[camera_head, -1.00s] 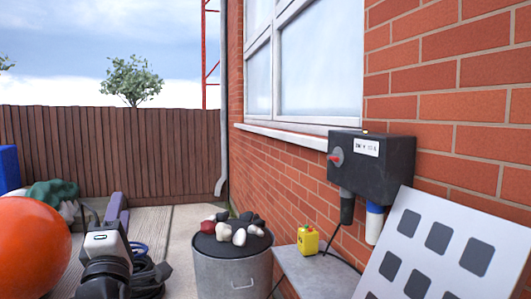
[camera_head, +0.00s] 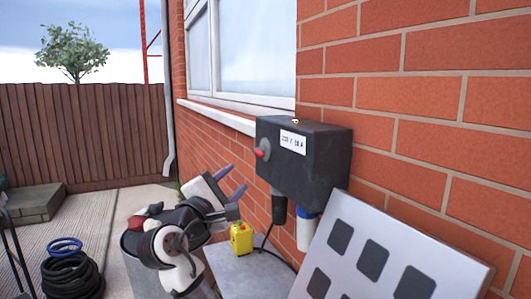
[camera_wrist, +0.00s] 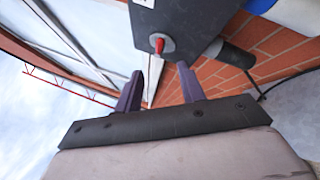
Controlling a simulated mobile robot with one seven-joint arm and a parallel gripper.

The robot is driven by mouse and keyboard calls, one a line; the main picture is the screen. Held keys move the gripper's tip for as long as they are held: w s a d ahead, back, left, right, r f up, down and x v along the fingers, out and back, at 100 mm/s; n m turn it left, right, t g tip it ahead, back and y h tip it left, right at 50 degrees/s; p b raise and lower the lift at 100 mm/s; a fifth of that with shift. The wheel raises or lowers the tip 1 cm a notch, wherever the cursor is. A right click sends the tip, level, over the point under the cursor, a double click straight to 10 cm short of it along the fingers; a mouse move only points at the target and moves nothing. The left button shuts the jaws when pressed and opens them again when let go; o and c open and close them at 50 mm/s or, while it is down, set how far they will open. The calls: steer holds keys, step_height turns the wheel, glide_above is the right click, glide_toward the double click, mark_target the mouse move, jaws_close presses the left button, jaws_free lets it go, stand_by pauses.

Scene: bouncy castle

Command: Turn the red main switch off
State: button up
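The red main switch (camera_head: 262,150) is a small red handle on a round grey base, on the left face of a dark grey box (camera_head: 312,160) on the brick wall. It also shows in the wrist view (camera_wrist: 158,45), above and between my two fingers. My gripper (camera_head: 230,180) is left of the box and a little lower, with its purple fingers pointing toward it. In the wrist view my gripper (camera_wrist: 160,90) is open, with nothing between the fingers. The switch lies beyond the fingertips, apart from them.
A dark plug and a blue-white connector (camera_head: 306,230) hang under the box. A yellow can (camera_head: 241,238) stands on a grey ledge (camera_head: 245,268). A white panel with dark squares (camera_head: 385,255) leans at the right. A black cable coil (camera_head: 72,277) lies at the lower left.

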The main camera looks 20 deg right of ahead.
mark_target(259, 155)
steer(key=p+x, duration=0.5)
steer(key=x, duration=0.7)
steer(key=shift+r, duration=0.1)
steer(key=shift+w+d, duration=0.3)
steer(key=shift+w, duration=0.15)
jaws_close()
